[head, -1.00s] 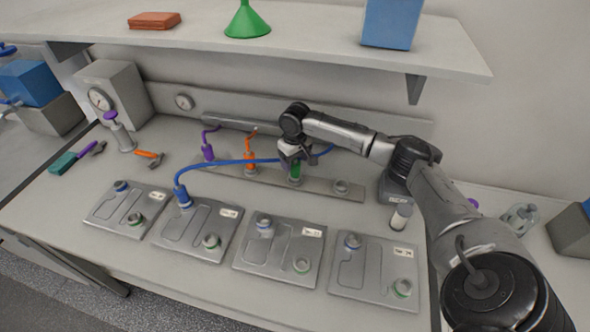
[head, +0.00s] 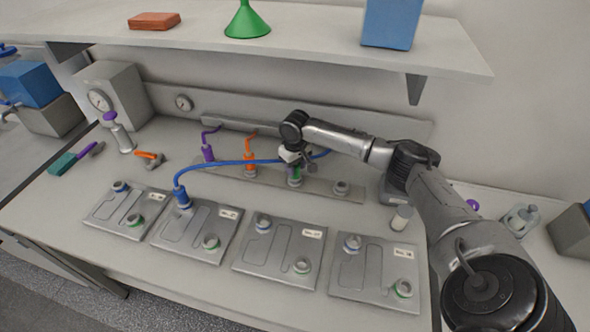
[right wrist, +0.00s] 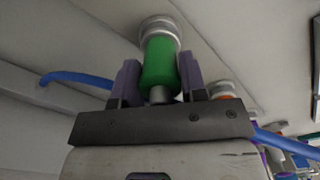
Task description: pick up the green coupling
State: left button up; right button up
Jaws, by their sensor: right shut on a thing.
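The green coupling (head: 295,173) stands upright on a grey strip at the back of the bench. My right gripper (head: 296,160) is over it from above. In the right wrist view the green coupling (right wrist: 160,62) is between the two fingers of my right gripper (right wrist: 157,80), which are shut on it. Its far end meets a pale metal ring (right wrist: 158,28); I cannot tell whether it is seated there or just clear. My left gripper is not in view.
A blue hose runs behind my right gripper to a blue coupling (head: 182,196) on a plate. Purple (head: 208,153) and orange (head: 250,165) couplings stand left on the strip (head: 325,188). Several grey plates lie in front. A shelf (head: 300,42) overhangs the back.

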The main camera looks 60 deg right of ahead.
jog(key=shift+r, duration=0.15)
jog(key=shift+c, duration=0.2)
jog(key=shift+r, duration=0.25)
notch_tip(320, 180, up, 3)
jog(key=shift+r+p, duration=0.1)
jog(key=shift+p, duration=0.3)
jog(key=s+d+r, duration=0.2)
jog(key=s+r, duration=0.5)
jog(key=s, duration=0.4)
jog(key=shift+s+p, duration=0.2)
jog(key=shift+p, duration=0.2)
jog(key=o, duration=0.4)
jog(key=c, duration=0.5)
jog(key=shift+o, duration=0.2)
